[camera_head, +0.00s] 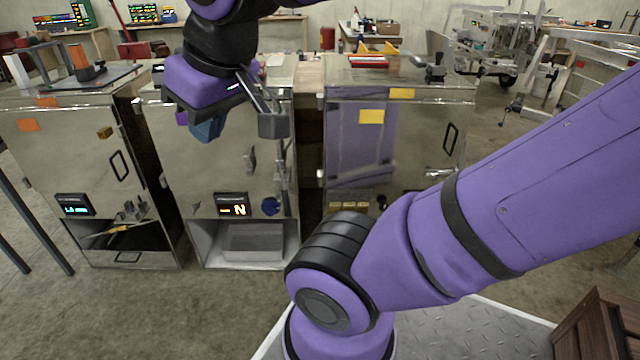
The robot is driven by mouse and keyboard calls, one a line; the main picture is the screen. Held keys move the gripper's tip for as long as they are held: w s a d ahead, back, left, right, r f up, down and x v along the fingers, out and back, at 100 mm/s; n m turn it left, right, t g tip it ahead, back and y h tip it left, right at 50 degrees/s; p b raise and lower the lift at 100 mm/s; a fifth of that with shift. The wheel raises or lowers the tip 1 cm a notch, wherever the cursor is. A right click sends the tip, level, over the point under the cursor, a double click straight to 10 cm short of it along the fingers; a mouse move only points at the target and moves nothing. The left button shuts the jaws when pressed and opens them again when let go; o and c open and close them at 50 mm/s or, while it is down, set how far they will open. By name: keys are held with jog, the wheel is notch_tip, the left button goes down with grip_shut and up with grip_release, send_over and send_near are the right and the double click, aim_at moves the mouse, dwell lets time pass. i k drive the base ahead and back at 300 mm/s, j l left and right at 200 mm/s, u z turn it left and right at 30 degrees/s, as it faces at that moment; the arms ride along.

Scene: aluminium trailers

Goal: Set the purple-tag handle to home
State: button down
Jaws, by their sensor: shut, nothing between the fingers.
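The purple tag (181,118) is on the upper left of the middle metal cabinet's (190,175) front, partly beside my wrist. A grey handle (250,160) sits on the right part of that front and looks roughly upright; its exact setting is too small to tell. The cabinet's display (232,205) shows an orange character like N. My gripper (273,125) is shut and empty, in front of the cabinet's upper right, above the handle in the picture. I cannot tell whether it touches anything. My wrist hides part of the cabinet's top and upper front.
The left cabinet (75,160) has orange tags, a black pull and a blue-lit display. The right cabinet (420,140) has yellow tags (371,116) and a black pull. A blue knob (270,206) sits low on the middle cabinet, above an open bay. Floor in front is clear.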

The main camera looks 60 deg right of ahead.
aim_at(280, 163)
jog(key=z, duration=1.3)
